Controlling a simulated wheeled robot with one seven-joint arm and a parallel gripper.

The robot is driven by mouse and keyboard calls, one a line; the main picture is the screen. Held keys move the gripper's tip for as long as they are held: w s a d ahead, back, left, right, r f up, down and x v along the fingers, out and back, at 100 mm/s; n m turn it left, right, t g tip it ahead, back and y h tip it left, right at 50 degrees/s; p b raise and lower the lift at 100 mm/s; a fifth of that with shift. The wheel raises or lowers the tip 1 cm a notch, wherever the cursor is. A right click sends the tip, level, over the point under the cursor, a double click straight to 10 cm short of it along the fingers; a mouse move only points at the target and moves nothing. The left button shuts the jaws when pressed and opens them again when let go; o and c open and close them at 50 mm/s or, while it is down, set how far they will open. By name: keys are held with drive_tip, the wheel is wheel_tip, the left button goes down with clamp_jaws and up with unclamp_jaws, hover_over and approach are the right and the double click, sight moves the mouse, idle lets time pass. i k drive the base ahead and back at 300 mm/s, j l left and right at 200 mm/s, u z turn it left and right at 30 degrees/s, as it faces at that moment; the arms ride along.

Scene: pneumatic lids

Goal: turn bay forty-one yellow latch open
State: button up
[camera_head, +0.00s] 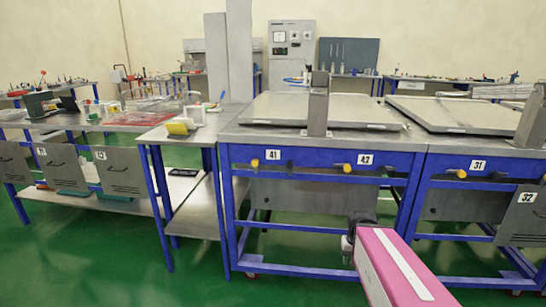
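The bay sign 41 (272,155) is on the blue front rail of the middle bench. A small yellow latch (254,163) sits on the rail just left of and below that sign. It is too small for me to tell its angle. A flat metal lid (300,107) lies on the bench top above it, apparently down. My pink arm link (395,265) comes in from the bottom. The dark end of my arm (358,232) is in front of the bench, below and right of the latch and apart from it. I cannot make out its fingers.
Bay 42 (365,159) shares this bench, with another yellow latch (347,168) on its rail. A metal post (318,108) stands at the front edge. The bay 31 bench (478,165) is close on the right, and a side table (178,138) on the left. Green floor in front is clear.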

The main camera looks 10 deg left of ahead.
sight(255, 163)
drive_tip(key=j+u, duration=0.4)
drive_tip(key=i+j+u, duration=0.15)
drive_tip(key=u, duration=0.3)
drive_tip(key=i+j+u, duration=0.15)
drive_tip(key=j+u, duration=0.25)
drive_tip(key=i+j+u, duration=0.15)
drive_tip(key=u, duration=0.3)
drive_tip(key=i+j+u, duration=0.25)
drive_tip(key=i+u, duration=0.2)
drive_tip(key=i+j+u, duration=0.1)
drive_tip(key=i+u, duration=0.35)
drive_tip(key=i+j+z, duration=0.2)
drive_tip(key=i+z, duration=0.15)
drive_tip(key=i, duration=0.35)
drive_tip(key=i+j+z, duration=0.4)
drive_tip(key=i, duration=0.3)
drive_tip(key=i+j+z, duration=0.35)
drive_tip(key=i+j, duration=0.2)
drive_tip(key=i, duration=0.1)
